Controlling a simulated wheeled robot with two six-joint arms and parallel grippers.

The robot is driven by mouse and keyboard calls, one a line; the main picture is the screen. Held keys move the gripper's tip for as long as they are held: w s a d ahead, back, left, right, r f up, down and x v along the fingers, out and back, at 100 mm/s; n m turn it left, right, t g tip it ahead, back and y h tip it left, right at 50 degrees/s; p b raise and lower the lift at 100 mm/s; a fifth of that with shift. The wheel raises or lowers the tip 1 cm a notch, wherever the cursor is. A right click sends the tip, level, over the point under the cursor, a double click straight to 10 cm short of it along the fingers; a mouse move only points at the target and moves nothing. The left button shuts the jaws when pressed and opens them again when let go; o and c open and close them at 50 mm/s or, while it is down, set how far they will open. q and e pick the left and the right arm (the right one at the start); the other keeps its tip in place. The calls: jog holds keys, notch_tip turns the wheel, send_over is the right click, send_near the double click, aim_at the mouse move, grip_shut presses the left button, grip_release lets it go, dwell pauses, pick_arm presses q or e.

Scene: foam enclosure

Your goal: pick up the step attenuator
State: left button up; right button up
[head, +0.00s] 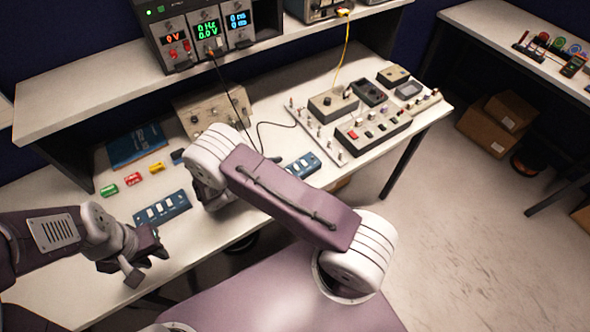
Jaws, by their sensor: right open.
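Two similar blue boxes with rows of pale switches lie on the bench, and I cannot tell for sure which is the step attenuator. One blue switch box (162,208) lies near the front edge, fully visible. The other blue switch box (303,166) is further right, partly hidden behind my right arm. My left gripper (143,268) hangs at the bench's front edge, just below the nearer box and apart from it. Its jaw opening is unclear, and nothing shows held.
A green block (109,190), red block (133,179) and yellow block (157,168) lie behind the nearer box. A shelf (95,96) overhangs the bench.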

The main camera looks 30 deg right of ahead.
aim_at(297, 169)
jog(key=x, duration=0.1)
jog(key=p+x, duration=0.1)
jog(key=x, duration=0.1)
jog(key=p+x, duration=0.1)
jog(key=x, duration=0.1)
jog(key=shift+s+f, duration=0.25)
jog(key=shift+s, duration=0.1)
jog(key=shift+d+f, duration=0.1)
jog(key=shift+d, duration=0.05)
grip_shut()
